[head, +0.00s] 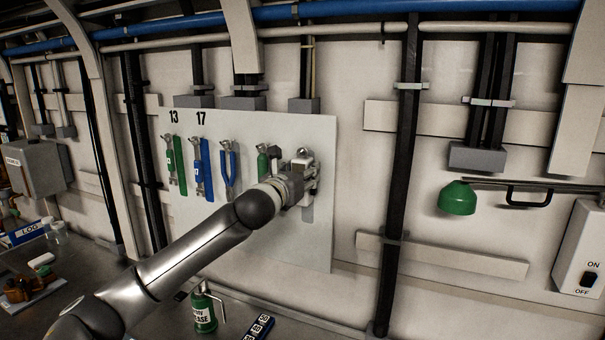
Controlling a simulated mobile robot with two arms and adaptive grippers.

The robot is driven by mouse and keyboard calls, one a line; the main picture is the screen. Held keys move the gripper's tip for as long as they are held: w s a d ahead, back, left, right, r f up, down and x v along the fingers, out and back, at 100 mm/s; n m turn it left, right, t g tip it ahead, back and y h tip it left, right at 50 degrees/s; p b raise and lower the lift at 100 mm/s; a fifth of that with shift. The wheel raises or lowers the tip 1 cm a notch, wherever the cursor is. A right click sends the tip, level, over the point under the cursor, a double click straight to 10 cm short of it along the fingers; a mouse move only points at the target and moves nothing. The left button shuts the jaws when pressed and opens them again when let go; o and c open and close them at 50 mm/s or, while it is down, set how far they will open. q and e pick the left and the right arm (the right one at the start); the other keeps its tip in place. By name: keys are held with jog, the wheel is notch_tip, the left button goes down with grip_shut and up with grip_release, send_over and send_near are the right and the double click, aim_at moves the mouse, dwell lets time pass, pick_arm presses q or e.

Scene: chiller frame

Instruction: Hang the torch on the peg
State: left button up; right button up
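A pale tool board (300,240) stands against the wall, marked 13 and 17. Wrenches (171,160) with a green one among them, a blue-handled wrench (198,165) and blue pliers (228,165) hang on it. A small green object (263,160) shows on the board just left of my gripper; I cannot tell whether it is the torch. My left gripper (308,165) is at the board's upper right. My own wrist hides its fingers, so I cannot tell whether it is open or holds anything. The peg is not clearly visible. My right gripper is out of view.
A green can marked grease (204,310) and a blue numbered strip (258,328) are on the bench below the board. A green lamp shade (458,198) and an on/off switch box (582,252) are at right. A tray of small items (52,287) is at left.

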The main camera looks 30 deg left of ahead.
pick_arm(q)
jog(key=o, duration=0.4)
jog(key=shift+s, duration=0.1)
jog(key=s, duration=1.2)
jog(key=shift+d, duration=0.4)
